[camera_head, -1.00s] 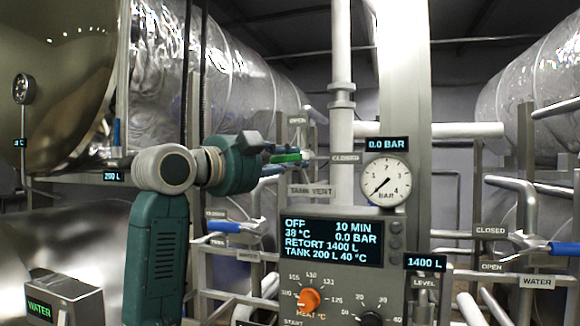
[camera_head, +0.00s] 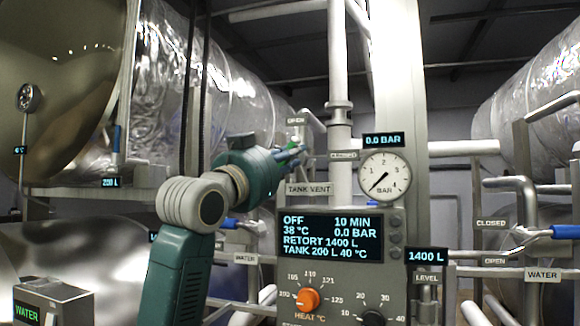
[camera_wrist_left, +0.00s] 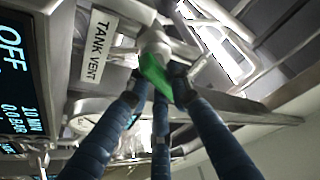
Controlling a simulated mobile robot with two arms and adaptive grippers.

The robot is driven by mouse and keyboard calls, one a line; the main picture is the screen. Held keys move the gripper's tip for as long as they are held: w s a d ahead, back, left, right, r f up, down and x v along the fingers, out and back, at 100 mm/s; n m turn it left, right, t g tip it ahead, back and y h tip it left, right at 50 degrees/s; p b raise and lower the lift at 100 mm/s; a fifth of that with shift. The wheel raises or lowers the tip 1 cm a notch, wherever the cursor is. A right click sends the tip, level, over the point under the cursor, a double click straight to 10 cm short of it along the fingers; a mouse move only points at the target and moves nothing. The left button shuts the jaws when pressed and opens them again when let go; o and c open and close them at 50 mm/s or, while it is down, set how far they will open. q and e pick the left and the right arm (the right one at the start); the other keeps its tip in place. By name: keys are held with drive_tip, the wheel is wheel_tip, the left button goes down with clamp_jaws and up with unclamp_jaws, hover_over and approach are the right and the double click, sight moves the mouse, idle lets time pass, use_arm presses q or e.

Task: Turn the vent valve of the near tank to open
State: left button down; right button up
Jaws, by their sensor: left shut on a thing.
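The vent valve's green handle (camera_wrist_left: 154,76) shows in the left wrist view, on a pale pipe fitting beside the "TANK VENT" sign (camera_wrist_left: 97,47). My left gripper (camera_wrist_left: 155,92) has its dark blue fingers closed around the handle. In the head view this gripper (camera_head: 291,155) is at the valve, above the tank vent sign (camera_head: 309,189), and its fingers mostly hide the handle. The handle seems to lie between the "OPEN" label (camera_head: 296,121) above and the "CLOSED" label (camera_head: 344,155) at right; its exact angle is hard to tell. My right gripper is out of view.
The control panel (camera_head: 330,238) stands just right of and below my left gripper, with a pressure gauge (camera_head: 384,176) above it at 0.0 BAR. A vertical white pipe (camera_head: 340,130) rises close to the valve. Blue-handled valves (camera_head: 566,231) sit at right.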

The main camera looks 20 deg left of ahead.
use_arm(q)
drive_tip(key=n, duration=0.1)
drive_tip(key=n+y, duration=0.1)
drive_tip(key=n, duration=0.1)
drive_tip(key=n+y+b, duration=0.1)
drive_tip(key=n, duration=0.1)
drive_tip(key=shift+w+d+f+t, duration=0.15)
drive_tip(key=shift+f+t, duration=0.1)
drive_tip(key=shift+t, duration=0.15)
drive_tip(key=shift+r+n+y+b, duration=0.1)
drive_tip(key=shift+n+y+b, duration=0.35)
drive_tip(key=shift+n+y, duration=0.95)
drive_tip(key=shift+n, duration=0.7)
drive_tip(key=c, duration=1.8)
unclamp_jaws()
drive_tip(key=shift+o, duration=1.3)
drive_tip(key=shift+r, duration=0.15)
drive_tip(key=v, duration=1.2)
drive_tip(key=shift+f, duration=0.25)
